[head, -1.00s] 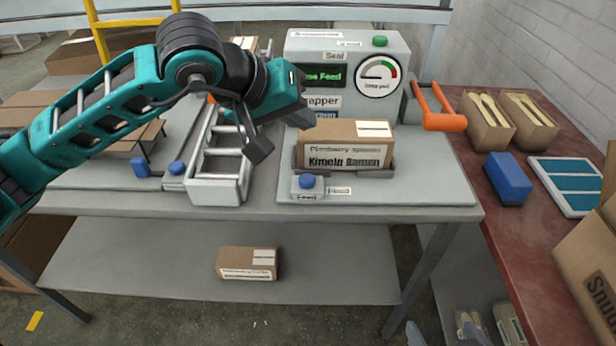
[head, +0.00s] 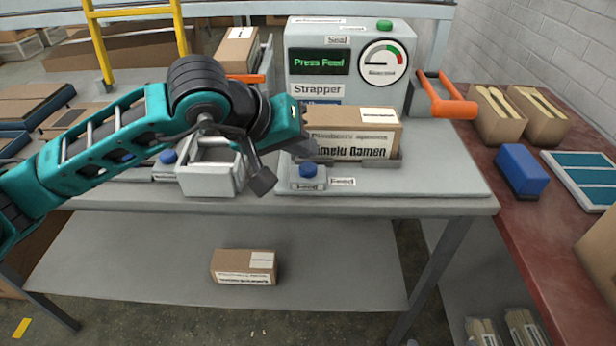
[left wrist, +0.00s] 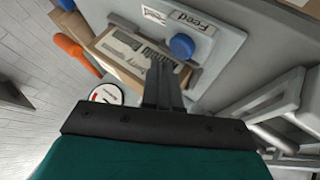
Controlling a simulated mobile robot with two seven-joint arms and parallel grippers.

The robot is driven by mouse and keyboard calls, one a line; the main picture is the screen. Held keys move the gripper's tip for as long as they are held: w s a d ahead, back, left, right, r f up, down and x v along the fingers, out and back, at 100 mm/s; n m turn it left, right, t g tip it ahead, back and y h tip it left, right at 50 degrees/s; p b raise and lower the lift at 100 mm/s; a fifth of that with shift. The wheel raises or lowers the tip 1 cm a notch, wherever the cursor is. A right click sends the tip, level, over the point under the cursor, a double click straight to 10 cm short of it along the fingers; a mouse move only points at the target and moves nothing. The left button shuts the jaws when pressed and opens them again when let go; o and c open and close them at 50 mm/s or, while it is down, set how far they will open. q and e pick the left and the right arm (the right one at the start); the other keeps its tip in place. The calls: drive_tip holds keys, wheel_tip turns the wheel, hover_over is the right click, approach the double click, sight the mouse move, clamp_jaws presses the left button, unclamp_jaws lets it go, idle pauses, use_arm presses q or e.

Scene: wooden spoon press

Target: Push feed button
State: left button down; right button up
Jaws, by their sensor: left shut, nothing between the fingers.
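The blue feed button (head: 308,170) sits on a small block at the front of the strapper's base plate, beside a "Feed" label (head: 342,182). It also shows in the left wrist view (left wrist: 182,46), just beyond the fingertips. The strapper (head: 345,62) has a screen reading "Press Feed". A cardboard box (head: 352,133) lies in its holder behind the button. My left gripper (head: 308,148) is shut and empty, its tips just above and behind the button. I see no clear contact with it. My right gripper is in neither view.
A green button (head: 384,25) tops the strapper, and an orange handle (head: 447,100) is at its right. A blue block (head: 522,170) and more boxes are on the red table (head: 500,225). Another box (head: 244,267) lies on the lower shelf.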

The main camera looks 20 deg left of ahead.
use_arm(q)
drive_tip(key=shift+f, duration=0.15)
idle(0.6)
idle(1.3)
drive_tip(key=shift+f+b, duration=0.4)
drive_tip(key=shift+b, duration=0.3)
drive_tip(key=shift+f+b, duration=0.55)
drive_tip(key=shift+b, duration=0.1)
idle(0.5)
drive_tip(key=shift+r, duration=0.15)
drive_tip(key=shift+r+p, duration=0.45)
drive_tip(key=shift+r, duration=0.35)
